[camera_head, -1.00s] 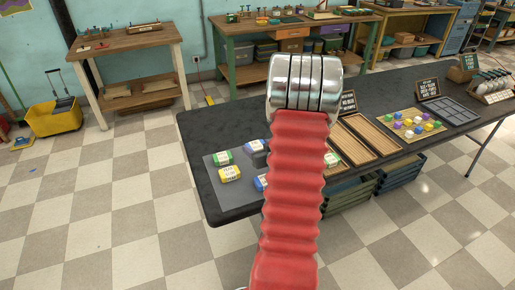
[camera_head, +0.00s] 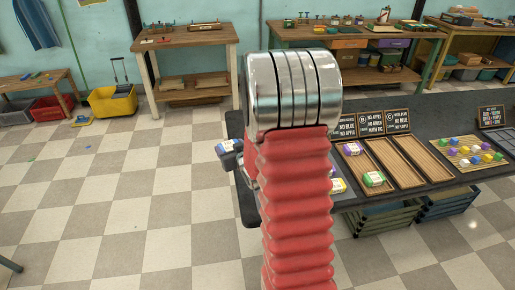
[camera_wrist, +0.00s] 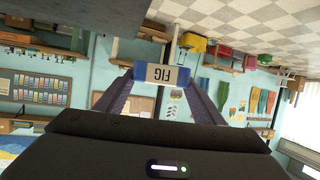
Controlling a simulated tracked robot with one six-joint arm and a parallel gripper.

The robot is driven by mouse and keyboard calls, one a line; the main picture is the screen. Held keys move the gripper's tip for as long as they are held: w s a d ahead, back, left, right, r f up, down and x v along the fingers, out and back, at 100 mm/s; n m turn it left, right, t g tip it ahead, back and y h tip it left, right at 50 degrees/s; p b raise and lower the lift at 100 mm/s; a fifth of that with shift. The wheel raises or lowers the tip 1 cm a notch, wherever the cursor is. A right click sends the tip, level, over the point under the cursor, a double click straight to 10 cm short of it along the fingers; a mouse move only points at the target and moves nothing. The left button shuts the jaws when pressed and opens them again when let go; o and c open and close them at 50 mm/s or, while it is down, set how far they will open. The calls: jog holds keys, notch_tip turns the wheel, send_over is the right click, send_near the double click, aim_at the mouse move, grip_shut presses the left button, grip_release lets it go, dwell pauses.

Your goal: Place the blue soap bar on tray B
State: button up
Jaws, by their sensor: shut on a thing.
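The blue soap bar (camera_head: 229,147) with a pale label is in my gripper (camera_head: 236,155), left of my red arm and over the left end of the dark table. In the wrist view the bar (camera_wrist: 163,76) sits crosswise between the two finger ends of my gripper (camera_wrist: 164,84), and its label reads FIG. My gripper is shut on it. Tray B (camera_head: 394,163) is the middle of three wooden trays, at the right of my arm, and looks empty. My gripper is well apart from it. My arm hides much of the table's left part.
The left tray (camera_head: 362,164) holds a purple soap (camera_head: 352,148) and a green soap (camera_head: 374,179). The right tray (camera_head: 420,155) looks empty. Small signs stand behind the trays. A yellow soap (camera_head: 338,186) shows beside my arm. A board of coloured pieces (camera_head: 472,151) lies farther right.

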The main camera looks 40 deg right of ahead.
jog(key=w+a+r+n+y, duration=0.1)
jog(key=a+r+y, duration=0.1)
jog(key=a, duration=1.2)
jog(key=w+a+r+n+y, duration=0.2)
jog(key=a, duration=1.2)
jog(key=shift+a+r+t, duration=0.25)
jog(key=shift+t, duration=0.05)
jog(key=shift+w+a, duration=0.1)
